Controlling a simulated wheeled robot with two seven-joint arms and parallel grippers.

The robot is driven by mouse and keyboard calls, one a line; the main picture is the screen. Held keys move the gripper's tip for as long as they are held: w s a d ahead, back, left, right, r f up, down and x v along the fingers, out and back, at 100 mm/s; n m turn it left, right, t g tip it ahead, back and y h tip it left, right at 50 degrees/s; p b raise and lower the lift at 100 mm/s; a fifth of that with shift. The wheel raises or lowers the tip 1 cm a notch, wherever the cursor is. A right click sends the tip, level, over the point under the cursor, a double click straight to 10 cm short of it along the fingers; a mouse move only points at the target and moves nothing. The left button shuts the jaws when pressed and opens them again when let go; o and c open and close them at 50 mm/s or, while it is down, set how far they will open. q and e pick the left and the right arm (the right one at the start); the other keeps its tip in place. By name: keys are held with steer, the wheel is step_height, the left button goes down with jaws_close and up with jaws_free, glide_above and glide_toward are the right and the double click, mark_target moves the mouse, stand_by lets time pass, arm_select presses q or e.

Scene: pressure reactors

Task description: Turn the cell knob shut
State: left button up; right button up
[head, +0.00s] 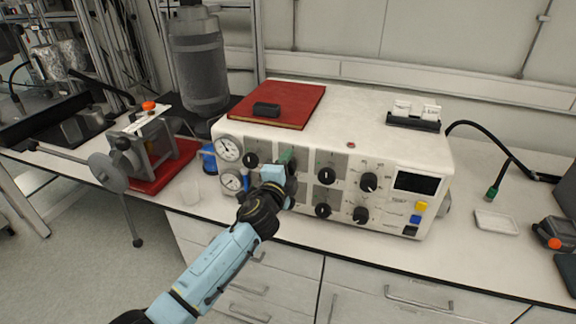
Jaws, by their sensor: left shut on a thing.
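A white control box (400,160) stands on the bench with several black knobs on its front panel. My left arm reaches up from the bottom, and its gripper (286,166) is at the panel's left-middle part, shut on a knob there. The gripper and wrist hide most of that knob, so its pointer cannot be read. A black knob (251,160) shows to the left of the gripper, and another black knob (326,175) to its right. More knobs (361,214) sit lower and to the right. My right gripper is not in view.
Two round gauges (229,149) are at the box's left end. A red book (283,106) lies on top. A small screen (416,183) and coloured buttons are at the right. A grey cylinder (199,70) stands behind; a clamp device on a red base (165,165) is at left.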

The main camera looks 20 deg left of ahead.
arm_select(q)
steer(key=o, duration=1)
steer(key=shift+c, duration=0.2)
steer(key=s, duration=1.3)
steer(key=shift+s+a, duration=0.2)
steer(key=s+a+f+n+g+b, duration=0.1)
steer(key=s+f+n+g, duration=0.2)
steer(key=f, duration=0.9)
steer(key=s+a+f+n+g, duration=0.1)
steer(key=s+f+g, duration=0.3)
steer(key=f, duration=0.7)
steer(key=s+a+f+n+g+b, duration=0.15)
steer(key=s+f, duration=0.25)
steer(key=f, duration=0.8)
steer(key=s+a+f+n+g, duration=0.1)
steer(key=s+f+n+g, duration=0.1)
steer(key=s+f, duration=0.5)
steer(key=s+f+n+g, duration=0.3)
steer(key=s+f, duration=0.4)
steer(key=s, duration=1)
steer(key=s+a+f+n+g+b, duration=0.1)
steer(key=s+f+n+g, duration=0.2)
steer(key=s+f, duration=0.4)
steer(key=s+n, duration=0.1)
steer(key=s, duration=0.4)
steer(key=shift+a+f+y, duration=0.25)
steer(key=shift+a+y, duration=0.05)
steer(key=shift+a, duration=0.05)
